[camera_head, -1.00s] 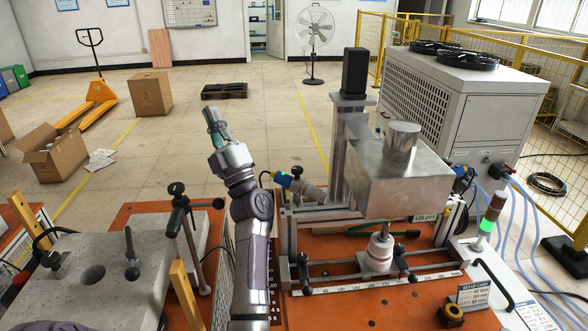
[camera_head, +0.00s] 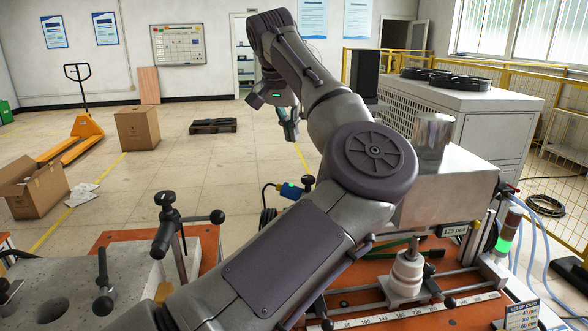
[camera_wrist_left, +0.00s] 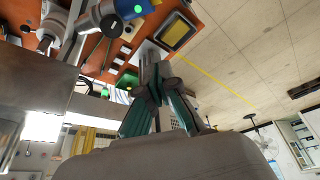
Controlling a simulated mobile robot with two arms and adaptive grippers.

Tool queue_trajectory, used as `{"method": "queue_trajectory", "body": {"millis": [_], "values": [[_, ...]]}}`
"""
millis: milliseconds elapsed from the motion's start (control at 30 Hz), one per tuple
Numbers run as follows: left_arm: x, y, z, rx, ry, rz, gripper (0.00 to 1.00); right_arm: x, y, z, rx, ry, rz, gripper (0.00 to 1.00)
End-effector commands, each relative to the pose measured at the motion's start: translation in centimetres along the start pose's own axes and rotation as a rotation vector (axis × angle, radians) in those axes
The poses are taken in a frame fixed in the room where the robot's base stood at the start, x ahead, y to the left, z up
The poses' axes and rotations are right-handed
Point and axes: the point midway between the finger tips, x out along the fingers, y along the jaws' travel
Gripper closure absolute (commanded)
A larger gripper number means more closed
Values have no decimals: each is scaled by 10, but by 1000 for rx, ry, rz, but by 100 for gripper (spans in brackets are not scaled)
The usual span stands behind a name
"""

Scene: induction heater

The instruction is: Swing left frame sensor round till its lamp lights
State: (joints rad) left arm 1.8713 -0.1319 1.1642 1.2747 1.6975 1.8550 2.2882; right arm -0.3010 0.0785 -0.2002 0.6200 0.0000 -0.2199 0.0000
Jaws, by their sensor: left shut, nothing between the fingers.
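The left frame sensor (camera_head: 292,191) is a blue barrel with a yellowish part and a small green spot. It stands at the left of the metal frame, partly hidden behind my arm. I cannot tell whether that spot is the lamp in question. My left gripper (camera_head: 290,132) is shut and empty, pointing down beyond the sensor and apart from it. Its closed fingers also show in the left wrist view (camera_wrist_left: 153,72). My right gripper is not in view.
My left arm crosses the middle and hides much of the frame. A steel box (camera_head: 448,185) with a cylinder (camera_head: 434,137) stands right of it. Clamp handles (camera_head: 168,222) rise at the left. A stack light (camera_head: 505,240) glows green at the right.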

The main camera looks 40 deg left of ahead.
Motion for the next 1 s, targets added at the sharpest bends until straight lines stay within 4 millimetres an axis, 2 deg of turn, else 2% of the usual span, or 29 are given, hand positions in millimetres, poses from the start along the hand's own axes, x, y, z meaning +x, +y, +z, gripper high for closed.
{"method": "queue_trajectory", "body": {"millis": [167, 533, 733, 1000], "values": [[23, 0, 1, -2, -5, -1, 100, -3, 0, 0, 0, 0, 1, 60], [100, -1, 2, -2, -6, -5, 100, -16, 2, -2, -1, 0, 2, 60], [95, -2, 28, -3, -1, -5, 100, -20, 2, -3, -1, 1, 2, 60], [95, -1, 41, 1, -1, -4, 100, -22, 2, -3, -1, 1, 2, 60]]}}
